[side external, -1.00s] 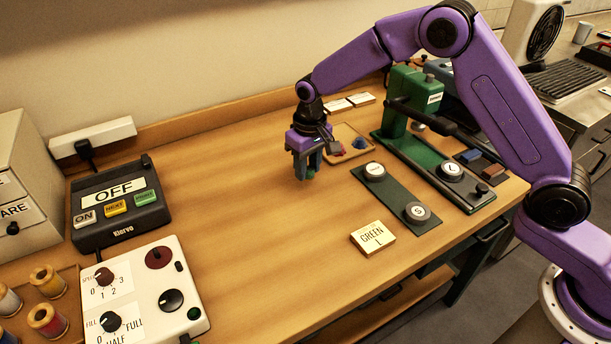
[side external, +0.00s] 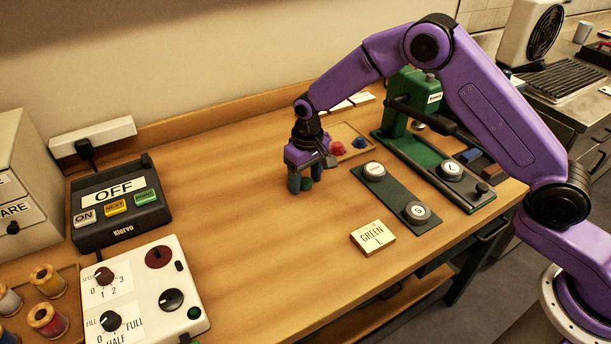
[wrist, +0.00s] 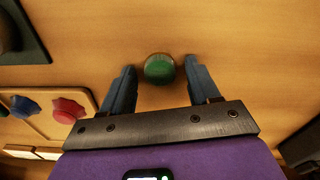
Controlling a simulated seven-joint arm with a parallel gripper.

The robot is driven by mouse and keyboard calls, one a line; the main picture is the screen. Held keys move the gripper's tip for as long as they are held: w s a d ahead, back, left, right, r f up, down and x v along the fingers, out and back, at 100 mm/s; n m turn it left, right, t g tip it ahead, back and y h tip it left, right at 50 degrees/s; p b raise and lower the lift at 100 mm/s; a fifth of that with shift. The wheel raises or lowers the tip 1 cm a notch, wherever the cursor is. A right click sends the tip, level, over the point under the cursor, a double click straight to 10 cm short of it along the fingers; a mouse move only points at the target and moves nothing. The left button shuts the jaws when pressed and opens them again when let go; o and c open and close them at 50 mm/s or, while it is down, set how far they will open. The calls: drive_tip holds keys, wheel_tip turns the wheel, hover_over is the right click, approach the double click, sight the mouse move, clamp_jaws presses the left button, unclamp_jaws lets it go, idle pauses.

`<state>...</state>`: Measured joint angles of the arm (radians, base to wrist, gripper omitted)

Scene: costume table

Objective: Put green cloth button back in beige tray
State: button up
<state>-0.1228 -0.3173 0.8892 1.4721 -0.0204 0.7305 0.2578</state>
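The green cloth button (side external: 306,184) is at the table surface, between and just beyond my fingertips. My gripper (side external: 304,188) points down, low over the table, left of the beige tray (side external: 347,130). In the wrist view the green button (wrist: 160,68) has a clear gap on each side to the blue fingers of my gripper (wrist: 161,72), which are open. The tray holds a red button (side external: 337,148) and a blue button (side external: 359,142). In the wrist view the tray (wrist: 45,125) is at the left, partly cut off.
A dark strip with round buttons (side external: 395,195) and a green press (side external: 410,105) stand to the right. A cream card reading GREEN L (side external: 372,237) lies in front. A control box reading OFF (side external: 118,200) stands left. The table between box and gripper is clear.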

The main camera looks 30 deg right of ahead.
sight(307, 181)
wheel_tip(307, 181, up, 12)
drive_tip(key=shift+s+r, duration=0.15)
drive_tip(key=shift+s, duration=0.15)
idle(0.4)
